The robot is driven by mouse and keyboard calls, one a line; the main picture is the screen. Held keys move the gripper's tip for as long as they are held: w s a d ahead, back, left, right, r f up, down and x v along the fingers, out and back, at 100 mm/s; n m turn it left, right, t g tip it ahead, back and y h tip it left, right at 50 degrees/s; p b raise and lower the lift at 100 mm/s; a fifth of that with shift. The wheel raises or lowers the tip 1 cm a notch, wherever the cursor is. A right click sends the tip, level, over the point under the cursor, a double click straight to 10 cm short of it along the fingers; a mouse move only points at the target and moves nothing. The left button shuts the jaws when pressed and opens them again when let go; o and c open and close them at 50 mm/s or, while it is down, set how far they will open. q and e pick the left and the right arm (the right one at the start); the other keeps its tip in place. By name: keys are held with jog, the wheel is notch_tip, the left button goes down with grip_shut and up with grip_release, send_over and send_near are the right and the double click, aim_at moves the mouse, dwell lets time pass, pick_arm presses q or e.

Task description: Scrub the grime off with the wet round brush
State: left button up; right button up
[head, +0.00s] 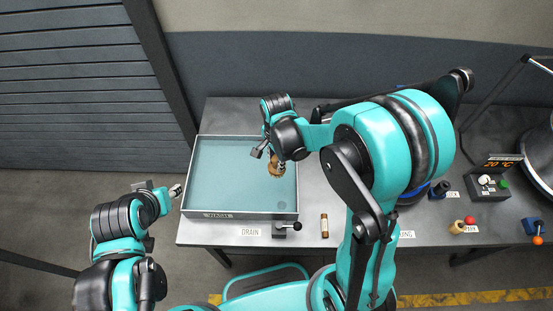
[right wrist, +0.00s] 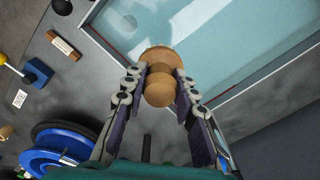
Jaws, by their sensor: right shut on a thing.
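My right gripper (head: 267,155) is shut on a round wooden brush (head: 276,170), held over the right part of a grey basin (head: 238,215) with pale blue-green water in it. In the right wrist view, the brush (right wrist: 158,98) has a rounded knob between the fingers of the gripper (right wrist: 162,78), and its wider head points toward the basin (right wrist: 240,100). I cannot tell whether the brush touches the water. My left gripper (head: 176,190) is beside the basin's left edge, with nothing visible in it; its jaws are too small to read. I cannot make out any grime.
A drain lever (head: 288,227) stands at the basin's front right. A brown piece with a white band (head: 324,225) lies on the bench (head: 310,190). A blue-rimmed wheel (right wrist: 45,160) shows in the wrist view. A control box (head: 488,187) and coloured knobs stand at right.

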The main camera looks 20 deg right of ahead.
jog(key=shift+f+b, duration=4.55)
jog(key=shift+f, duration=1.05)
notch_tip(320, 180, up, 13)
jog(key=p, duration=0.9)
jog(key=shift+r+p, duration=0.1)
jog(key=shift+p, duration=0.3)
